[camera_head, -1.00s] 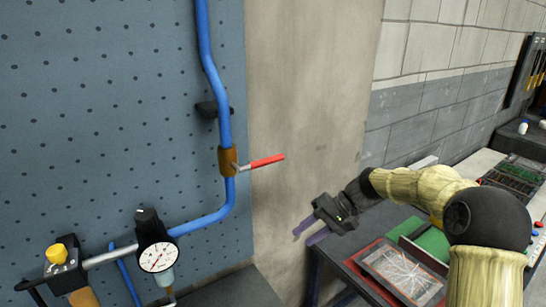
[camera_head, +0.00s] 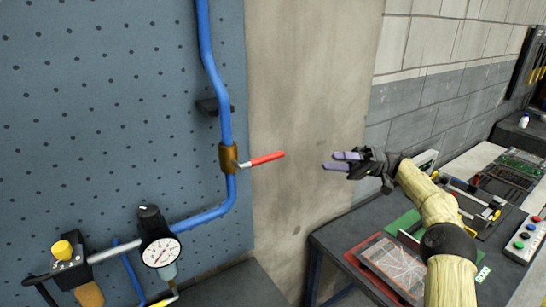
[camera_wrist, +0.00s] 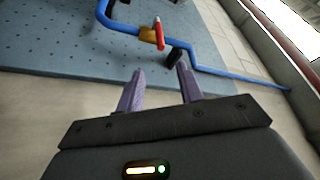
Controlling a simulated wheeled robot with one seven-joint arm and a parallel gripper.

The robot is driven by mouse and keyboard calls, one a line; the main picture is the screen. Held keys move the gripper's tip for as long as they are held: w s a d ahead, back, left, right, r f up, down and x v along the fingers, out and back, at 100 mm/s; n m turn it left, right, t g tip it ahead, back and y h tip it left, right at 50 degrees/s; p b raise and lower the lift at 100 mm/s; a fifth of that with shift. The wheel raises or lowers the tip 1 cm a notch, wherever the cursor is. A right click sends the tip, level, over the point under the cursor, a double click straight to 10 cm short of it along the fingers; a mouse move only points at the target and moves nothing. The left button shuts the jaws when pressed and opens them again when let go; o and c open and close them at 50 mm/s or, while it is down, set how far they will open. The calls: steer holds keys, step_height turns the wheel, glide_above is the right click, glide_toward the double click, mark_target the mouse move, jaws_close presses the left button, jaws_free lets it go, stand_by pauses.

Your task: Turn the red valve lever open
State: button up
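The red valve lever (camera_head: 266,158) sticks out to the right from a brass valve body (camera_head: 228,158) on a blue vertical pipe (camera_head: 222,105). It points right and slightly up, roughly across the pipe. My gripper (camera_head: 338,161) is to the right of the lever tip, at about the same height in the picture, with a clear gap between them. Its two purple fingers are apart and empty, pointing left. In the wrist view the lever (camera_wrist: 159,33) shows beyond the open fingers (camera_wrist: 160,78), with the valve body (camera_wrist: 148,35) beside it.
A pressure gauge (camera_head: 160,252) and a yellow-knobbed device (camera_head: 64,252) sit at lower left on the pegboard (camera_head: 110,110). A workbench with a red tray (camera_head: 352,262), a clear panel (camera_head: 392,270) and a button box (camera_head: 524,240) stands below right. The space between gripper and lever looks free.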

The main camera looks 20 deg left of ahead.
mark_target(273, 154)
steer(key=shift+a, duration=0.15)
steer(key=p+x, duration=0.3)
steer(key=x, duration=0.5)
steer(key=p+x, duration=0.2)
steer(key=x, duration=0.6)
steer(key=shift+a+r+p, duration=0.1)
steer(key=shift+r+p, duration=0.15)
steer(key=shift+p, duration=0.15)
steer(key=shift+s+a, duration=0.25)
steer(key=shift+a, duration=0.25)
jaws_close()
